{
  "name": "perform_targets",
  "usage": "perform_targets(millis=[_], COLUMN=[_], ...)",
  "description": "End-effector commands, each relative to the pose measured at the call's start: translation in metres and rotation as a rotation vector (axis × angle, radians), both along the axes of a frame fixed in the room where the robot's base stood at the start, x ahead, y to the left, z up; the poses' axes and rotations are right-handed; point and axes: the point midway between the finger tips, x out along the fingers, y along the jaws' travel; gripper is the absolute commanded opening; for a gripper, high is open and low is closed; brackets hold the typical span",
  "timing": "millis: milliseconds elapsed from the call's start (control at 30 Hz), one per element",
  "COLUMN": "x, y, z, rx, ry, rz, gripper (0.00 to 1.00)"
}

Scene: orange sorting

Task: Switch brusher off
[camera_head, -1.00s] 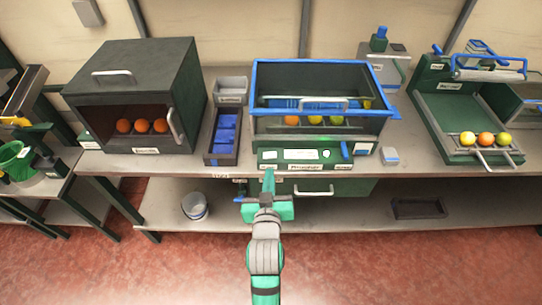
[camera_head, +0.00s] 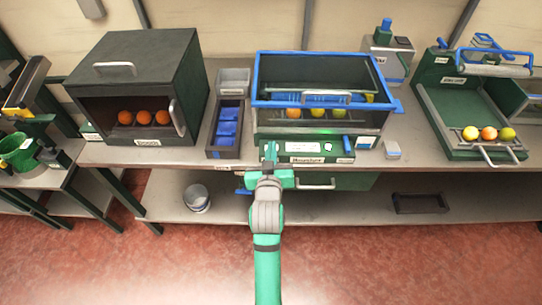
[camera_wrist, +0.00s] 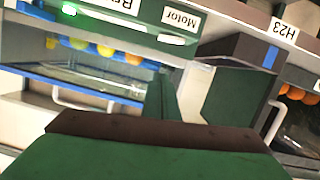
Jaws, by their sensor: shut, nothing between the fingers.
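The brusher (camera_head: 392,106) is the blue-framed machine in the middle of the bench, with oranges and yellow fruit behind its clear front. Its green front panel (camera_head: 262,152) carries a name label, a white strip and a small blue handle (camera_head: 348,144) at the right end. In the wrist view, a green lamp (camera_wrist: 68,10) glows on the panel, and a "Motor" label (camera_wrist: 180,18) sits near a white slot (camera_wrist: 172,39). My gripper (camera_head: 270,152) is shut and empty, at the panel's left end. Its green fingers (camera_wrist: 162,98) show in the wrist view; I cannot tell whether they touch the panel.
A dark box (camera_head: 140,65) with oranges stands left, beside a bin of blue blocks (camera_head: 228,128). A green sorter tray (camera_head: 450,130) with fruit is at right. A lower shelf (camera_head: 350,218) holds a bucket (camera_head: 196,198) and a dark tray (camera_head: 420,203).

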Motion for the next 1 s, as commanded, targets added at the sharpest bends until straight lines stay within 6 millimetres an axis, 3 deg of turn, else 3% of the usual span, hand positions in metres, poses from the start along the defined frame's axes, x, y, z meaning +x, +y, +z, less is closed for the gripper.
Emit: perform_targets(millis=[267,300,500,1000], x=[0.05,0.047,0.046,0.046], y=[-0.003,-0.005,-0.009,-0.005], z=[-0.012,-0.023,-0.044,-0.051], rx=[0.0,0.0,0.001,0.001], ry=[0.0,0.006,0.001,-0.001], rz=[-0.002,-0.004,-0.005,0.003], gripper=[0.0,0.0,0.0,0.0])
